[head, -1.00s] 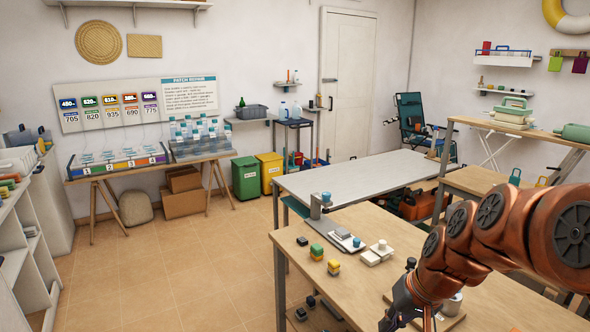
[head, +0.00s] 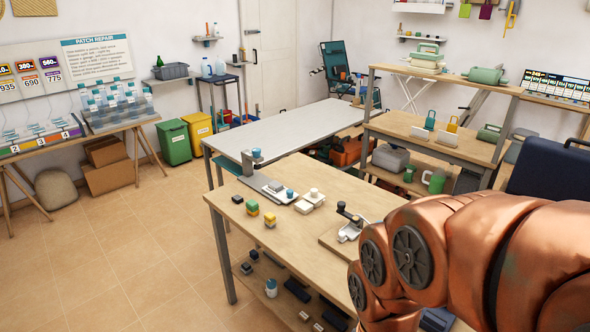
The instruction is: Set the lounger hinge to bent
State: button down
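A folding lounger with a dark teal back (head: 337,60) stands in the far corner, right of the white door. Its back is raised; its hinge is too small and distant to make out. A dark navy padded panel (head: 550,168) at the right edge may be part of another seat; I cannot tell. My copper arm fills the lower right. Only a dark bit of my gripper (head: 437,319) shows at the bottom edge; its fingers are hidden or out of frame. It is far from the lounger, with the benches between.
A wooden bench (head: 300,235) with small blocks and a black-and-white fixture (head: 350,224) is in front of me. A grey-topped table (head: 290,132) and wooden shelving (head: 425,130) stand behind it. Green (head: 174,143) and yellow (head: 198,129) bins are left. Tiled floor (head: 120,240) is clear at left.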

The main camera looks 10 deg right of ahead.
aim_at(341, 205)
jog(key=u, duration=0.05)
jog(key=k, duration=0.4)
jog(key=u, duration=0.95)
jog(key=i, duration=1)
jog(key=z, duration=0.45)
jog(key=i, duration=0.7)
jog(key=z, duration=0.7)
